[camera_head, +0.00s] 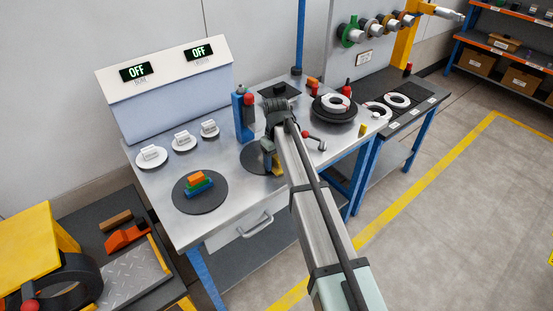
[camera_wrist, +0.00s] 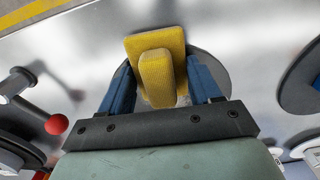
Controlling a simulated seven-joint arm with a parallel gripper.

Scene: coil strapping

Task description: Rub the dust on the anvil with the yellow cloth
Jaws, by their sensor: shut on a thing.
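My gripper (camera_wrist: 158,88) is shut on the yellow cloth (camera_wrist: 157,78), which sits between its two blue fingers as a flat pad with a raised ridge. In the head view my gripper (camera_head: 270,160) is low over the middle of the steel bench, with a bit of the yellow cloth (camera_head: 276,170) showing. A round grey disc (camera_wrist: 214,72) lies below and behind the cloth in the wrist view; the cloth and fingers hide part of it. I cannot tell whether the cloth touches it. I cannot pick out the anvil or any dust for certain.
A blue device with a red part (camera_head: 243,115) stands left of my gripper. A dark round mat (camera_head: 200,203) holds orange, green and blue pieces. A black round stand (camera_head: 334,112) with a white ring and a red-knobbed lever (camera_head: 314,140) are to the right. Bare steel lies between the mats.

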